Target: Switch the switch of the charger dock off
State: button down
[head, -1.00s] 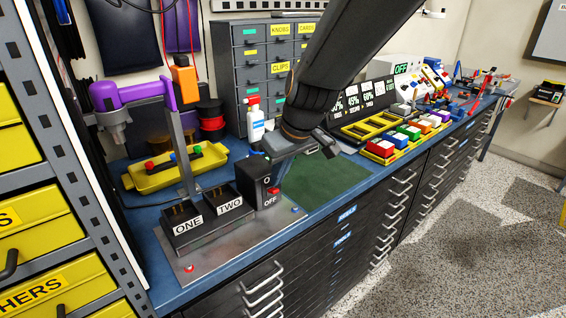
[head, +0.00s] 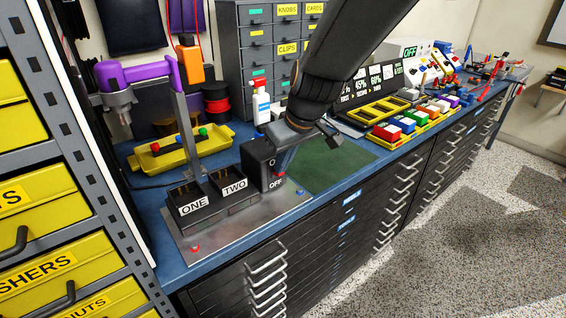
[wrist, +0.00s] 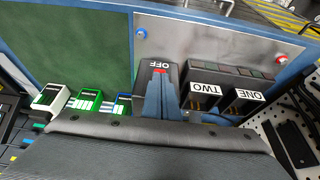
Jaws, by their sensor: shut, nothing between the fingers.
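The charger dock is a grey metal plate (head: 234,222) with two black slots labelled ONE (head: 193,206) and TWO (head: 234,186). A black switch box (head: 256,165) marked OFF stands at the plate's right end. My gripper (head: 279,168) is shut and empty, pointing down at the switch box's front face, just above the OFF label. In the wrist view my gripper's fingers (wrist: 161,92) lie over the switch box (wrist: 148,72), their tips close to a small red mark by OFF. The fingers hide most of the switch, so its position and any contact are unclear.
A purple-armed stand (head: 135,73) and a yellow tray (head: 180,152) are behind and left of the dock. A white bottle (head: 261,107) stands behind my gripper. A green mat (head: 335,163) lies clear to the right, with coloured blocks (head: 388,131) beyond it.

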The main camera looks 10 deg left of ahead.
jog(key=shift+s+d+f+b, duration=0.2)
jog(key=shift+d+f+b, duration=0.1)
jog(key=shift+b, duration=0.2)
jog(key=shift+s+d+f+b, duration=0.25)
jog(key=shift+f+b, duration=0.3)
jog(key=shift+b, duration=0.15)
jog(key=shift+s+d+f+b, duration=0.25)
jog(key=shift+f+b, duration=0.25)
jog(key=shift+b, duration=0.2)
jog(key=shift+r, duration=0.2)
jog(key=shift+r+p, duration=0.65)
jog(key=shift+r, duration=0.05)
jog(key=s+d+r, duration=0.4)
jog(key=s+d, duration=0.2)
jog(key=d, duration=0.1)
jog(key=shift+p, duration=0.35)
